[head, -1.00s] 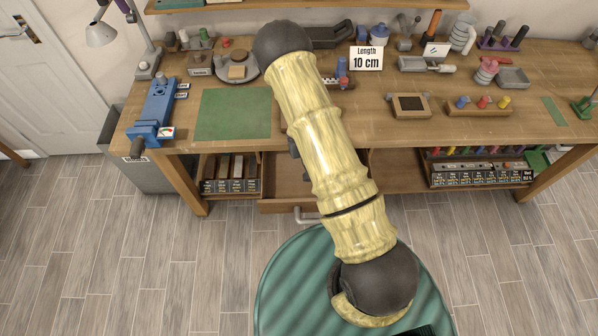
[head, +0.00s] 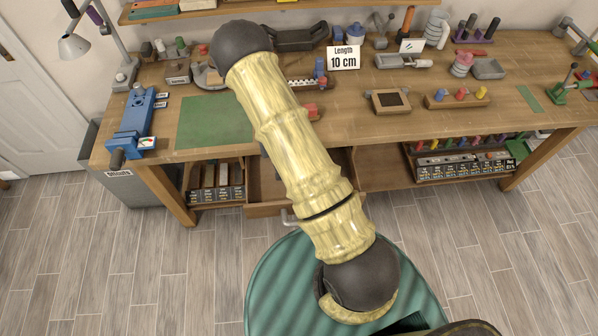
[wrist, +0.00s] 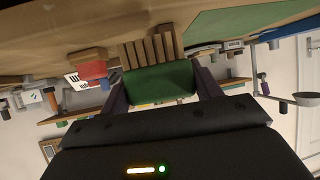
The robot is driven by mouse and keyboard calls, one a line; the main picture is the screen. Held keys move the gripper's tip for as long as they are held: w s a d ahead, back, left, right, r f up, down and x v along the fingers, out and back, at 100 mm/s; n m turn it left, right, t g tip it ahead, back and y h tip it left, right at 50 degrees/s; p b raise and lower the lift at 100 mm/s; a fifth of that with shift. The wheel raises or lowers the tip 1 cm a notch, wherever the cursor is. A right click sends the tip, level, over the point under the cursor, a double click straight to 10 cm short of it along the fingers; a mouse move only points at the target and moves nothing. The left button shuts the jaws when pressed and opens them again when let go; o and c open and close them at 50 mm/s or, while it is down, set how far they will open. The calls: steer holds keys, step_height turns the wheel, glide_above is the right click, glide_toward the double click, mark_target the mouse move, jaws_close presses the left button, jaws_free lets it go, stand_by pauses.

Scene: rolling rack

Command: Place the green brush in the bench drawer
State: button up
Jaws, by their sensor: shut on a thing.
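The green brush (wrist: 160,82) is held between the two dark fingers of my gripper (wrist: 163,88) in the wrist view. Its tan, strip-like bristles (wrist: 150,48) point away from the palm. In the head view my arm hides the brush and nearly all of the gripper. The bench drawer (head: 262,210) stands pulled out below the bench top, left of centre in the head view. Part of its inside shows; my arm covers its right part. The exact gap between brush and drawer cannot be told.
The wooden bench (head: 350,120) carries a green mat (head: 213,120), a blue tool (head: 135,125) and a Length 10 cm sign (head: 343,58). Labelled bins (head: 215,193) sit left of the drawer. An open shelf space (head: 383,172) lies to its right. A grey bin (head: 130,190) stands at left.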

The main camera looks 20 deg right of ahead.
steer(key=d+m+h+b, duration=0.1)
steer(key=w+d+r+m+h+b, duration=0.1)
steer(key=d, duration=0.1)
steer(key=d+m+g+h+b, duration=0.1)
steer(key=d+m+h, duration=0.1)
steer(key=shift+w+d+r+b, duration=0.15)
steer(key=shift+w+r+b, duration=0.1)
steer(key=shift+w+b, duration=0.1)
steer(key=s+d+f+m+g+h+b, duration=0.2)
steer(key=s+m+g+h+b, duration=0.5)
steer(key=s+m+g+b, duration=0.2)
steer(key=m+g+b, duration=0.1)
steer(key=m, duration=0.1)
steer(key=shift+s+d+f+m, duration=0.15)
steer(key=shift+s+f+m, duration=0.15)
steer(key=shift+s, duration=0.1)
step_height(320, 180, down, 14)
steer(key=shift+r, duration=0.1)
